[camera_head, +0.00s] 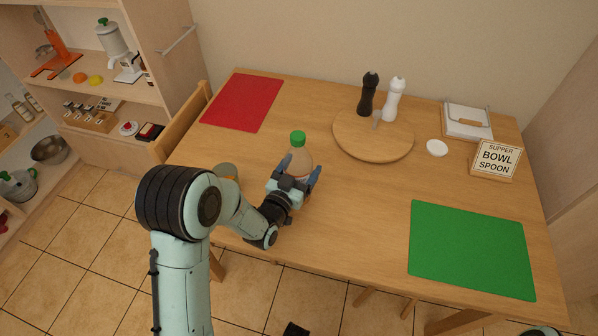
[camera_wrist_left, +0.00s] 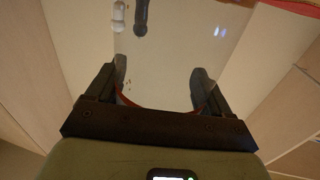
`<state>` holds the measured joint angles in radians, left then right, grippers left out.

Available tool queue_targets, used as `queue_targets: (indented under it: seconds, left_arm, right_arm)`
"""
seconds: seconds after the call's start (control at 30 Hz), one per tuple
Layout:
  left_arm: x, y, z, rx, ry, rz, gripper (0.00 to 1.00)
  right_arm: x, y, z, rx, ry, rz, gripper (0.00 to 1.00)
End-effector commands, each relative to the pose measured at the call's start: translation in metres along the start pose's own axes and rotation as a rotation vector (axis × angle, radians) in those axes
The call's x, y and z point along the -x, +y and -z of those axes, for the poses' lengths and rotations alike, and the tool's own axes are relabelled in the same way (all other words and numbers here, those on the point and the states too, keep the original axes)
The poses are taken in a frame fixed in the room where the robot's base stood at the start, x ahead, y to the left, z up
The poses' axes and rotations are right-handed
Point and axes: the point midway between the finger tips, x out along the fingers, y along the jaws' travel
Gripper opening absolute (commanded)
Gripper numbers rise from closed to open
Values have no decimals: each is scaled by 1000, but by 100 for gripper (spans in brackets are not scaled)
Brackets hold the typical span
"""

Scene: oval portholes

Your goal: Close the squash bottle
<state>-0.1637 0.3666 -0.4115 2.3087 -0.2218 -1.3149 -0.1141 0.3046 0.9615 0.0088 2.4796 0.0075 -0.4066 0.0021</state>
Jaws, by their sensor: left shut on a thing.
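The squash bottle (camera_head: 299,160) stands upright on the wooden table, pale orange-brown with a green cap (camera_head: 298,138) on top. I cannot tell whether the cap is tight or loose. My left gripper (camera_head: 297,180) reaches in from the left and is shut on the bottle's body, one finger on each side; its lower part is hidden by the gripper. In the left wrist view my left gripper's fingers (camera_wrist_left: 160,88) stand apart around a glassy, see-through area with a reddish edge; the cap does not show there. My right gripper is not in view.
A red mat (camera_head: 242,102), round board (camera_head: 350,140), black mill (camera_head: 367,95), white mill (camera_head: 394,100), small white dish (camera_head: 437,148), sign (camera_head: 494,160) and green mat (camera_head: 470,250) share the table. The middle is clear.

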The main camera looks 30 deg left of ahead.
Motion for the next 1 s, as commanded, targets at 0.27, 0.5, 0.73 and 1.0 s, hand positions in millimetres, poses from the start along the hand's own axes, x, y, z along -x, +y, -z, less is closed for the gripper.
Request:
queue_targets:
  seconds: [0.27, 0.5, 0.73, 1.0]
  left_arm:
    - [0, -1, 27, 1, 7, 1, 38]
    - [0, -2, 97, 3, 13, 1, 38]
    - [0, -3, 158, 2, 10, 1, 38]
    - [0, -3, 196, 1, 5, 1, 38]
  right_arm:
    - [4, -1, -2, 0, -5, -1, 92]
    - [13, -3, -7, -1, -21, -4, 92]
    - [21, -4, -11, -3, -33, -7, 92]
    - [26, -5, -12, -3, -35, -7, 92]
